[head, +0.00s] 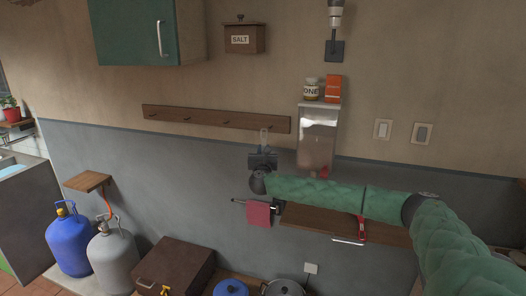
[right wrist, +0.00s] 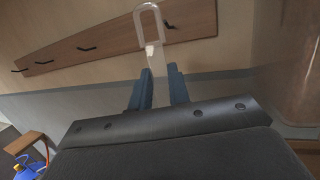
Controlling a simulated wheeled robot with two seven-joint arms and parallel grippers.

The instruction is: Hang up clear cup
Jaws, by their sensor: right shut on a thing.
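The clear cup (head: 264,136) shows as a small see-through shape standing up from my right gripper (head: 263,157). In the right wrist view its pale clear loop (right wrist: 141,22) rises above the blue fingers of the gripper (right wrist: 160,78), which are shut on its lower part. A wooden rack (head: 215,119) with several dark hooks is fixed to the wall. The cup shows in front of the rack's right end in both views, and the rack (right wrist: 110,42) has hooks to the left of it. I cannot tell the gap between cup and rack. My left gripper is not in view.
A metal dispenser (head: 318,140) with a jar and an orange box on top is on the wall right of the gripper. Below my right arm are a wooden shelf (head: 310,220) and a red cloth (head: 258,215). A green cabinet (head: 140,32) hangs upper left.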

